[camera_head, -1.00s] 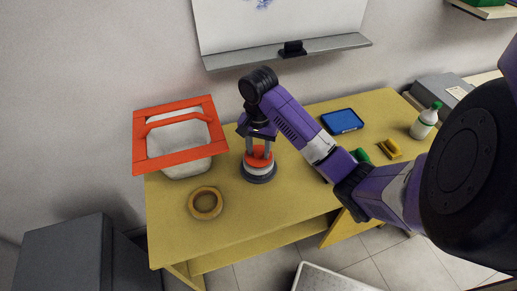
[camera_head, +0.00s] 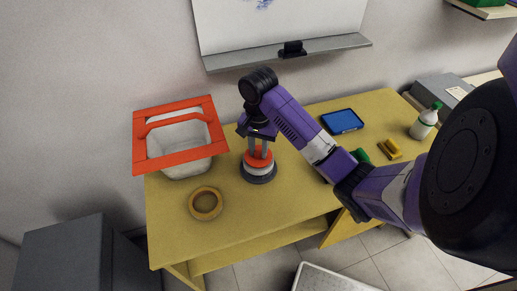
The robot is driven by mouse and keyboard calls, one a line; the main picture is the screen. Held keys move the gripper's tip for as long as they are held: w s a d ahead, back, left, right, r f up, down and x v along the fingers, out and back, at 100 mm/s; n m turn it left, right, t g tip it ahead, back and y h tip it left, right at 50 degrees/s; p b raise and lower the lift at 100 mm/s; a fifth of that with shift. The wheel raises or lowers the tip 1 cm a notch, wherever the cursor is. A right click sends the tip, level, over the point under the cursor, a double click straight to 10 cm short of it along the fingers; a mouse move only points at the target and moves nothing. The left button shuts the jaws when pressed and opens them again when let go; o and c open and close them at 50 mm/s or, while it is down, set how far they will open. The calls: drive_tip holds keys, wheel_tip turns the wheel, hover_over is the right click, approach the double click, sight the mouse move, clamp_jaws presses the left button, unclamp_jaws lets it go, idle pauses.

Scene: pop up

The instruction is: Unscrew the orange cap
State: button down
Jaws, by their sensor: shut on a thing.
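The orange cap (camera_head: 257,159) sits on top of a white container with a dark grey base (camera_head: 259,177), which stands upright on the yellow table. My gripper (camera_head: 258,153) points straight down from above. Its two grey fingers are shut on the orange cap. The fingertips hide part of the cap's upper side. I cannot tell whether the cap is loose on the container.
A white bin with an orange rim (camera_head: 220,158) stands to the left. A yellow ring (camera_head: 191,204) lies at the front left. The table's front middle is clear.

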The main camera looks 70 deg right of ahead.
drive_tip(key=n, duration=1)
wheel_tip(320, 180, up, 5)
drive_tip(key=p, duration=0.6)
drive_tip(key=shift+r, duration=0.2)
wheel_tip(320, 180, up, 5)
drive_tip(key=shift+f+p, duration=0.1)
drive_tip(key=shift+p, duration=0.35)
